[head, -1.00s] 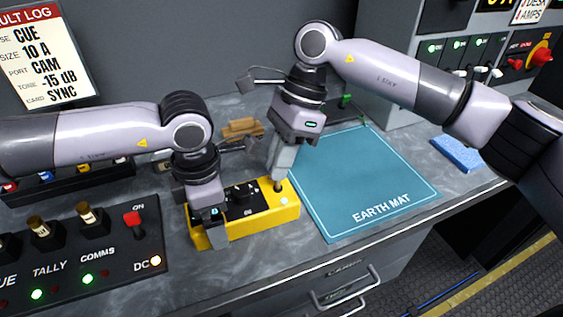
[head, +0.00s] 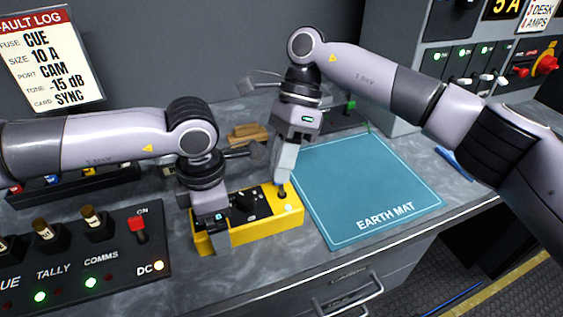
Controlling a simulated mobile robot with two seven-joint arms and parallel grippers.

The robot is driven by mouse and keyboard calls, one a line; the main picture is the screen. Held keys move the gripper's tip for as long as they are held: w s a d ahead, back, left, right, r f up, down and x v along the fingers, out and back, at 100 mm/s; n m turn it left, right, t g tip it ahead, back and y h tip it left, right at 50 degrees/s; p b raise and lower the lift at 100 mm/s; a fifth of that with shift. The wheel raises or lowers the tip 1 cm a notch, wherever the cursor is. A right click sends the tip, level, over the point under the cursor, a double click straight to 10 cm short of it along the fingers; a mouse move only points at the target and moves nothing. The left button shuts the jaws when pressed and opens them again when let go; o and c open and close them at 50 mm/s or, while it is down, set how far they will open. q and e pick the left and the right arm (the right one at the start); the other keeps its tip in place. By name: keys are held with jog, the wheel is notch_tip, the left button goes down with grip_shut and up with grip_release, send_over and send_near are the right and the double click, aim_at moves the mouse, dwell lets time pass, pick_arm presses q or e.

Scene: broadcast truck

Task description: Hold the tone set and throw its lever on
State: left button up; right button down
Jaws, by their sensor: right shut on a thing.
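The tone set (head: 262,226) is a yellow box with a black top panel and a black knob, lying on the bench in the middle of the head view. My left gripper (head: 212,238) is over its left end, with one finger down the front face. The other finger is hidden, so I cannot tell how tightly it closes. My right gripper (head: 282,188) points down at the right end of the panel and is shut on the small lever there. The fingers mostly hide the lever, so its position is unclear. A small pale lamp (head: 288,208) shows beside it.
A teal earth mat (head: 365,190) lies right of the tone set. A black switch panel (head: 100,260) stands at left, wooden blocks (head: 247,133) behind. A fault log card (head: 50,60) is at the back left. A blue item (head: 453,161) is partly behind my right arm.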

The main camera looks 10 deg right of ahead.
jog(key=c, duration=1.2)
grip_release()
jog(key=shift+v, duration=6)
pick_arm(q)
jog(key=o, duration=0.9)
